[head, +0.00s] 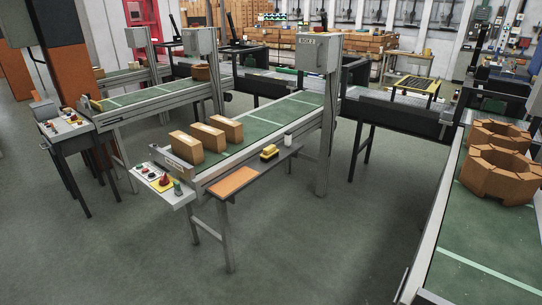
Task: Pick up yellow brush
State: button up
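My gripper does not show in the head view.
Several tan bricks (186,147) sit on the middle green conveyor (262,122). A control panel (160,182) juts out at its near end. Another conveyor (490,250) with brown ring-shaped brick stacks (498,172) runs along the right. The grey floor (300,250) in front is clear.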

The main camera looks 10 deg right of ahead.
aim_at(270, 152)
jog(key=i+l+u, duration=0.25)
jog(key=i+u, duration=0.25)
jog(key=i, duration=0.25)
jog(key=i+l+u, duration=0.95)
jog(key=i+l, duration=0.25)
jog(key=l, duration=0.2)
jog(key=i+l+u, duration=0.5)
jog(key=l, duration=0.45)
jog(key=k+j, duration=0.05)
